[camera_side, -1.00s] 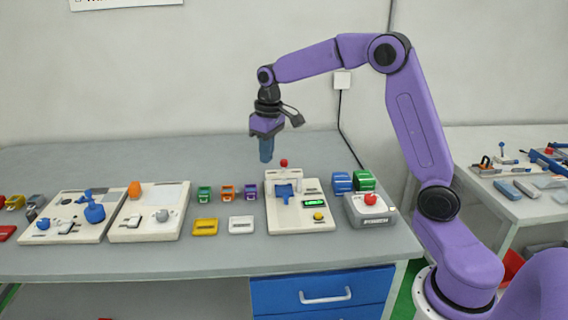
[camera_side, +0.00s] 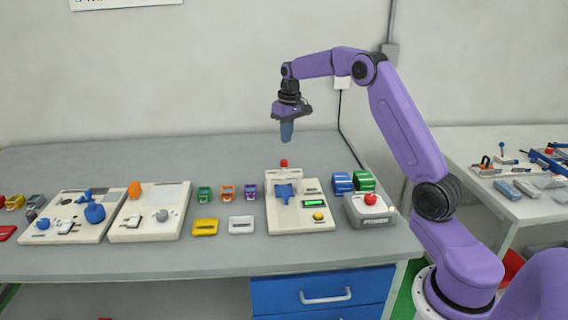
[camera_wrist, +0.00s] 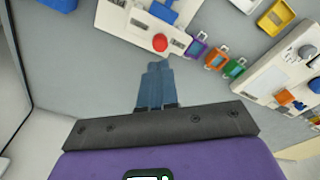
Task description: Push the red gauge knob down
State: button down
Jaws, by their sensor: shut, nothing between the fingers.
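The red gauge knob (camera_side: 284,163) stands on top of the white gauge unit (camera_side: 312,223), at its back. It also shows in the wrist view (camera_wrist: 160,42), just beyond my fingertips. My gripper (camera_side: 287,140) is shut, with its blue fingers together and pointing down. It hangs above the knob, with a visible gap between the fingertips and the knob in the side view. In the wrist view my gripper (camera_wrist: 158,68) has nothing between its fingers. A blue part (camera_side: 284,191) sits on the front of the gauge unit, near a green display and a yellow button.
A box with a red button (camera_side: 370,199) and blue and green blocks (camera_side: 364,181) stand right of the gauge unit. Small coloured parts (camera_side: 228,192) and yellow and white blocks stand left of it. Two white panels (camera_side: 150,212) lie farther left. The table behind the unit is clear.

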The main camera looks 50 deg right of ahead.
aim_at(284, 160)
jog(key=shift+w+f, duration=0.2)
jog(key=shift+f, duration=1.55)
jog(key=shift+w+f, duration=0.15)
jog(key=shift+f, duration=1.6)
jog(key=shift+f, duration=0.85)
jog(key=s, duration=0.1)
jog(key=s+r, duration=0.1)
jog(key=s, duration=0.1)
jog(key=shift+a, duration=0.15)
jog(key=shift+r, duration=0.1)
notch_tip(284, 160, up, 17)
jog(key=s, duration=0.1)
jog(key=shift+s, duration=0.4)
jog(key=shift+a+r, duration=0.1)
jog(key=shift+a, duration=0.1)
